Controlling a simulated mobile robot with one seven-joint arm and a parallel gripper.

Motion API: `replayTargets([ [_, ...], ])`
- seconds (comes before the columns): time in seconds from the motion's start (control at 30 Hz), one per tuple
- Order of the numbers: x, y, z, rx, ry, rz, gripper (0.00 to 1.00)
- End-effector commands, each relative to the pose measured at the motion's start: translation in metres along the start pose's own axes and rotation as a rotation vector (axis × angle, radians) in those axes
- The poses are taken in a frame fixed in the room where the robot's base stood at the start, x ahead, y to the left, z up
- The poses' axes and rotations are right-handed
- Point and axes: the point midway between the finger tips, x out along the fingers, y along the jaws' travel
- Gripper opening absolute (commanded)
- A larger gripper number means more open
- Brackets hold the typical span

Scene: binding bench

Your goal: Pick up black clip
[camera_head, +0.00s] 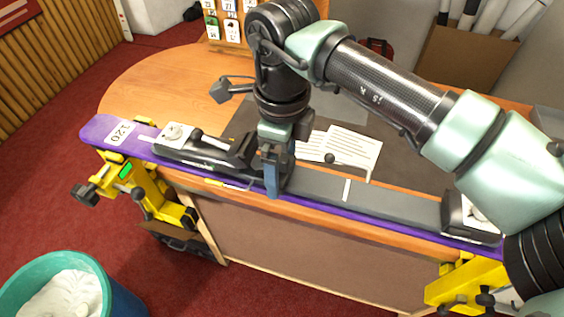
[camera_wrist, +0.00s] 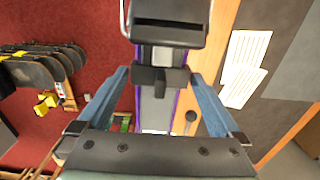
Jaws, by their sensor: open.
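A black piece (camera_wrist: 160,80), which I take to be the black clip, lies across the grey and purple board between my two fingers in the wrist view. I cannot make it out separately behind my gripper in the head view. My gripper (camera_head: 273,188) points down over the board (camera_head: 318,187), to the right of the black binding (camera_head: 205,151). In the wrist view my blue-grey fingers (camera_wrist: 160,75) are apart, one on each side of the black piece. I cannot tell whether they touch it.
The board lies along the front edge of the wooden bench (camera_head: 135,85), over yellow vises (camera_head: 150,196). Another black binding part (camera_head: 470,217) sits at its right end. White papers (camera_head: 350,150) and a black knob (camera_head: 329,158) lie behind. A teal bin (camera_head: 75,262) stands front left.

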Motion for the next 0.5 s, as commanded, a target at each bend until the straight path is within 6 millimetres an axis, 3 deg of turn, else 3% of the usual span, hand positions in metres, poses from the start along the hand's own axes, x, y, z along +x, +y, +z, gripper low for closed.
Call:
replayTargets([
  [0.17, 0.0005, 0.0, 0.0001, 0.0, 0.0, 0.0, 1.0],
  [0.5, 0.0, 0.0001, 0.0003, -0.001, -0.001, 0.0, 0.41],
])
